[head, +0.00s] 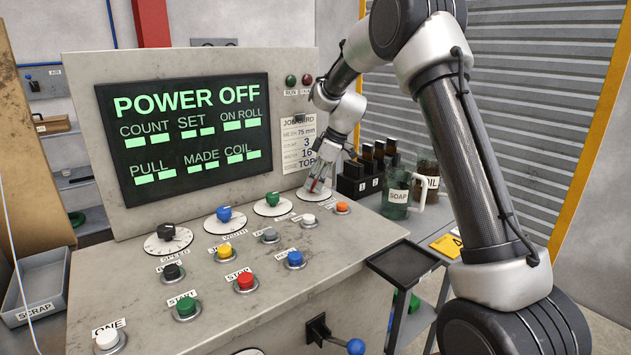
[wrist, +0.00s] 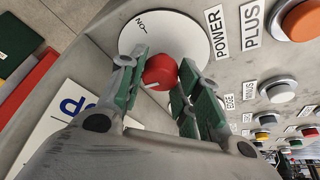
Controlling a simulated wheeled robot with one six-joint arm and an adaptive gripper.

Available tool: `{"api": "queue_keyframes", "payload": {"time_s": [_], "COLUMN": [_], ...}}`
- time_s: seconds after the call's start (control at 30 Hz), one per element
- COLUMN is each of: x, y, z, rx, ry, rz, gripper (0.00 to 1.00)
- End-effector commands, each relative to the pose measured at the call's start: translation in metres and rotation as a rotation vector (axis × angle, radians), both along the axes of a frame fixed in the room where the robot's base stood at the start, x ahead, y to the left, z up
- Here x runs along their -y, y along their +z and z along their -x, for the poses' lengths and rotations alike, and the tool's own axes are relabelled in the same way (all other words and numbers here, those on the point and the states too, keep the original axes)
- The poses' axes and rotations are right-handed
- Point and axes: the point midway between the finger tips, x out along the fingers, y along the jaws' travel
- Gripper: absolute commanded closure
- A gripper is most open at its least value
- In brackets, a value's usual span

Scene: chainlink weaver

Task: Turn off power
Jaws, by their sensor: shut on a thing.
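The red power knob (wrist: 160,72) sits on a round white dial plate (wrist: 188,36), with a POWER label (wrist: 216,33) beside it in the wrist view. An ON mark shows on the plate. My gripper (wrist: 162,67) has its green-padded fingers on both sides of the knob and is shut on it. In the head view my gripper (head: 319,184) reaches down to this dial at the right end of the dial row, largely covering the knob. The screen (head: 185,133) reads POWER OFF in green letters.
Blue (head: 224,214), green (head: 272,199) and black (head: 166,232) knobs stand left of my gripper. An orange button (head: 342,207) is close on its right. Several push buttons fill the panel's front. Mugs (head: 396,200) and a black block rack (head: 362,180) stand behind, to the right.

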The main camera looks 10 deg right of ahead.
Motion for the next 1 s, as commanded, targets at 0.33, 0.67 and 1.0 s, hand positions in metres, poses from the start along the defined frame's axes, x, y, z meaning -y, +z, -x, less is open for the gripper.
{"api": "queue_keyframes", "payload": {"time_s": [0.33, 0.67, 1.0], "x": [0.000, 0.006, 0.033], "y": [0.000, 0.016, 0.083], "z": [0.000, 0.001, 0.012], "rx": [0.000, 0.004, 0.003], "ry": [0.000, -0.002, -0.001], "rz": [0.001, 0.000, 0.001], "gripper": [0.46, 0.46, 0.46]}}
